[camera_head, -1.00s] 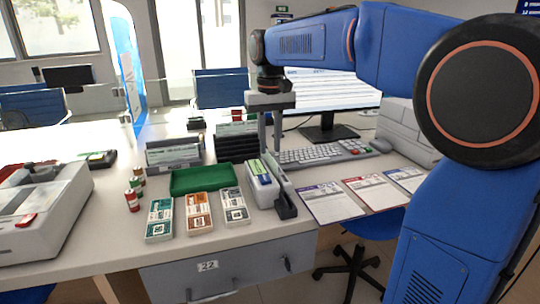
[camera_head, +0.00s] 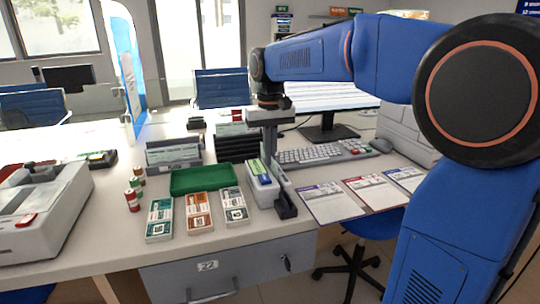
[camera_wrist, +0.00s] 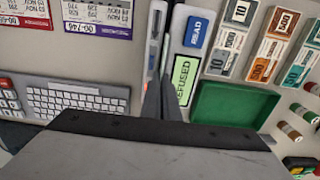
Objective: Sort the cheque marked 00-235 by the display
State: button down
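The reader (camera_head: 262,187) stands on the counter, with a blue READ key (camera_wrist: 197,32) and a lit green display (camera_wrist: 184,80) that says REFUSED. Its narrow slot (camera_wrist: 154,42) runs beside the display. My gripper (camera_head: 270,158) points down at the slot, and its fingertips (camera_wrist: 161,84) are close together there in the wrist view. A thin upright edge, seemingly the cheque, stands between them. Its number 00-235 cannot be read, as it is edge-on. A green tray (camera_head: 205,180) and black stacked trays (camera_head: 238,149) are to the left.
Three printed sheets (camera_head: 330,203) lie right of the reader; one carries 00-746 (camera_wrist: 93,28). A keyboard (camera_head: 308,155) lies behind. Banded note packs (camera_head: 198,209) lie left in front, beside small rolls (camera_head: 132,201). A grey holder (camera_head: 174,154) stands behind the green tray.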

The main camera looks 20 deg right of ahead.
jog(key=shift+r, duration=0.1)
notch_tip(320, 180, up, 11)
jog(key=shift+r, duration=0.15)
dwell(2.4)
dwell(0.5)
